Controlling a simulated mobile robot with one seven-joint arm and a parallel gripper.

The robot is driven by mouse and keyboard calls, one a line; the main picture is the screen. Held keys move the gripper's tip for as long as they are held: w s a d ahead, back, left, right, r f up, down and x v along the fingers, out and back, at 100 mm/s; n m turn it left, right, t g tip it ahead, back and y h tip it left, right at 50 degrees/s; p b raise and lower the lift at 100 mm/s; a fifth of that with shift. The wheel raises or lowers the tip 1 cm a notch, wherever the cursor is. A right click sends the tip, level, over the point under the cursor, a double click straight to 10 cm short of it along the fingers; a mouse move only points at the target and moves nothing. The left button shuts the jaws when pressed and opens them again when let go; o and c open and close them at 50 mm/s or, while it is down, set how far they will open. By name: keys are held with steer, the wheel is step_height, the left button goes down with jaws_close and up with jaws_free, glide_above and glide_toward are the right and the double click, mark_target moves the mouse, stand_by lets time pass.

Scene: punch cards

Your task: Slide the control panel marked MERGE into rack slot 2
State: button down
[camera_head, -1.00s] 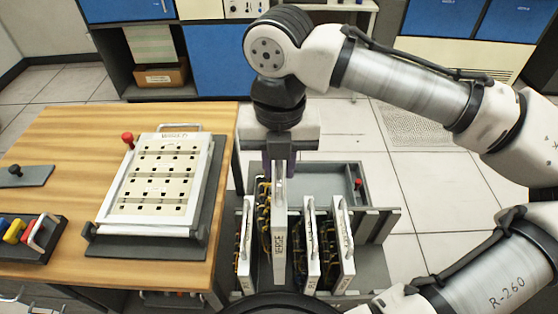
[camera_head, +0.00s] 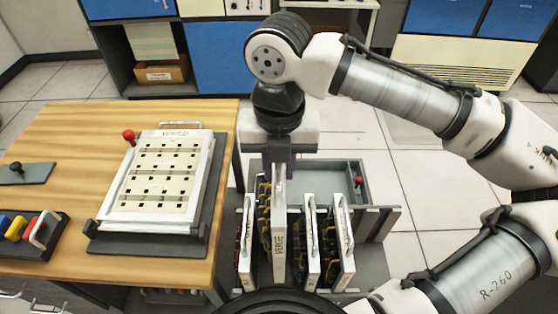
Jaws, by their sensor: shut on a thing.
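The control panel marked MERGE (camera_head: 279,247) stands upright, its white front edge toward me and yellow wiring on its left side. My gripper (camera_head: 279,170) points down and is shut on the panel's upper part. The panel is in line with the rack (camera_head: 375,255), between one white-edged panel (camera_head: 244,245) on its left and two panels, one (camera_head: 312,245) nearer and one (camera_head: 346,245) farther right. Its front edge rises higher than theirs. Its lower end is among them; I cannot tell how deep it sits. Slot numbers are too small to read.
A wooden table (camera_head: 70,125) on the left holds a framed board (camera_head: 165,180) with a red knob and a dark tray with coloured handles (camera_head: 30,232). A grey tray (camera_head: 325,178) with a red knob lies behind the rack. Blue cabinets stand at the back.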

steer(key=shift+f+b, duration=0.8)
steer(key=shift+f, duration=0.85)
step_height(320, 180, down, 7)
steer(key=b, duration=0.4)
stand_by(0.4)
stand_by(0.3)
step_height(320, 180, down, 7)
steer(key=b, duration=0.5)
stand_by(0.8)
stand_by(0.4)
steer(key=shift+f+b, duration=1.1)
steer(key=shift+f, duration=0.2)
